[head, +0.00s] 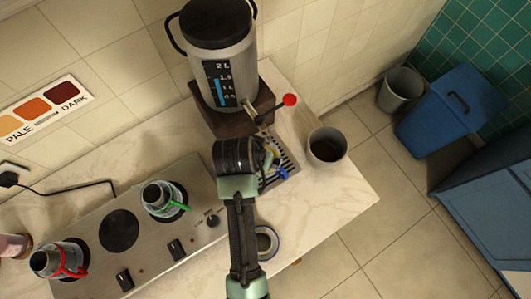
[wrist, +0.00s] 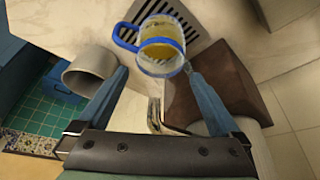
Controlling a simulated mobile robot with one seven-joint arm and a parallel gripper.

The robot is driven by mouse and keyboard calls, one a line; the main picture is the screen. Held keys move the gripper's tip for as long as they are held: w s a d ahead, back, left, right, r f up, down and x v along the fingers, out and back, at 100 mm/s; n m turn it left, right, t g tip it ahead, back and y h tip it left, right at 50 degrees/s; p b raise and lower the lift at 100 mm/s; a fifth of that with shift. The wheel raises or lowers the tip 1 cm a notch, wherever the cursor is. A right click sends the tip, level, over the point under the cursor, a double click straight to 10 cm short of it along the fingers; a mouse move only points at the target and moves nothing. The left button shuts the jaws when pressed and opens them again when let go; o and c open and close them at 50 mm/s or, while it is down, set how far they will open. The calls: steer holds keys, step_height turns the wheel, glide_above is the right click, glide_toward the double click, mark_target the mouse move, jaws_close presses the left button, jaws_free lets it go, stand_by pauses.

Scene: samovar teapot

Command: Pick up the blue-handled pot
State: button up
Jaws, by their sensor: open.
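The blue-handled pot (head: 271,166) stands on the drip grate below the dispenser, mostly hidden behind my gripper in the head view. In the wrist view the pot (wrist: 163,48) is clear glass with a blue rim and handle and yellowish liquid inside. My gripper (wrist: 155,74) is open and empty. Its two blue-grey fingers reach toward the pot from the lower side of the wrist view, and the pot lies just beyond and between their tips. The right fingertip is very close to the pot; I cannot tell whether they touch. The head view shows mainly my gripper's dark body.
A dispenser (head: 228,60) with a red-knobbed tap (head: 289,100) stands on a brown block (head: 228,122). A grey cup (head: 327,148) stands right of the grate. Green-handled (head: 158,195) and red-handled (head: 47,263) pots are on the stove. A blue-rimmed bowl (head: 266,243) is beside my arm.

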steer(key=p+x, duration=0.1)
steer(key=x, duration=0.4)
steer(key=shift+w+f, duration=0.1)
steer(key=shift+f, duration=0.05)
steer(key=shift+c, duration=0.3)
jaws_close()
